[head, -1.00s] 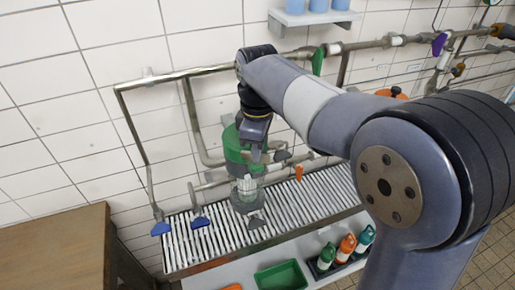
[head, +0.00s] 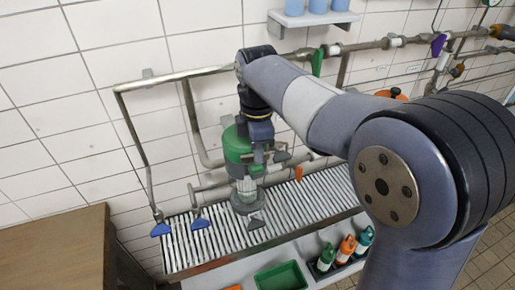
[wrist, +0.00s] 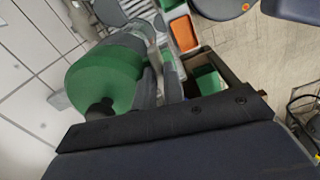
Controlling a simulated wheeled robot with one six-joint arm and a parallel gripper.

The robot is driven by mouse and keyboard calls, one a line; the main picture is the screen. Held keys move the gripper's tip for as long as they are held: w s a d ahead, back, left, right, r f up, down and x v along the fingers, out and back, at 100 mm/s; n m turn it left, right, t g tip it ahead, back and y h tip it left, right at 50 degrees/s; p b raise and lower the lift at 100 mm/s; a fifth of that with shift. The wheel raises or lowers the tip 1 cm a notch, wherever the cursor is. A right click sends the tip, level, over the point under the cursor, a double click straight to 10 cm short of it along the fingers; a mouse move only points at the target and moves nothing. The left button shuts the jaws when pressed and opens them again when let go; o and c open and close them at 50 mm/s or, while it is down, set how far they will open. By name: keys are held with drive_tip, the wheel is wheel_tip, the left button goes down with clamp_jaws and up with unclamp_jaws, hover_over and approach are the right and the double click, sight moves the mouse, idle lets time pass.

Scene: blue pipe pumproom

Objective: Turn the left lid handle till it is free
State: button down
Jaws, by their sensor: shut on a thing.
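The green lidded vessel (head: 237,148) stands by the tiled wall, above a clear section (head: 246,188) over the slatted rack. In the wrist view its green body (wrist: 105,78) fills the left. My gripper (head: 263,153) is at the right side of the vessel, pointing down, and is shut on a grey lid handle, mostly hidden by the fingers. In the wrist view my gripper (wrist: 160,85) lies against the vessel's side. A grey paddle handle (head: 281,157) shows just right of the gripper. Which lid handle is gripped is hard to tell.
Pipes (head: 180,74) run along the wall behind, with blue valve handles (head: 160,229) at left. Below are the slatted rack (head: 185,255), a green tray (head: 281,277) and several bottles (head: 347,247). A wooden cabinet (head: 55,240) stands at left.

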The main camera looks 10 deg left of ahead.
drive_tip(key=c, duration=1.8)
unclamp_jaws()
wheel_tip(320, 180, up, 11)
drive_tip(key=shift+f+b, duration=0.1)
drive_tip(key=shift+b, duration=0.35)
drive_tip(key=shift+f, duration=0.1)
wheel_tip(320, 180, down, 11)
drive_tip(key=shift+r+p, duration=0.15)
drive_tip(key=shift+p, duration=0.35)
drive_tip(key=shift+r, duration=0.1)
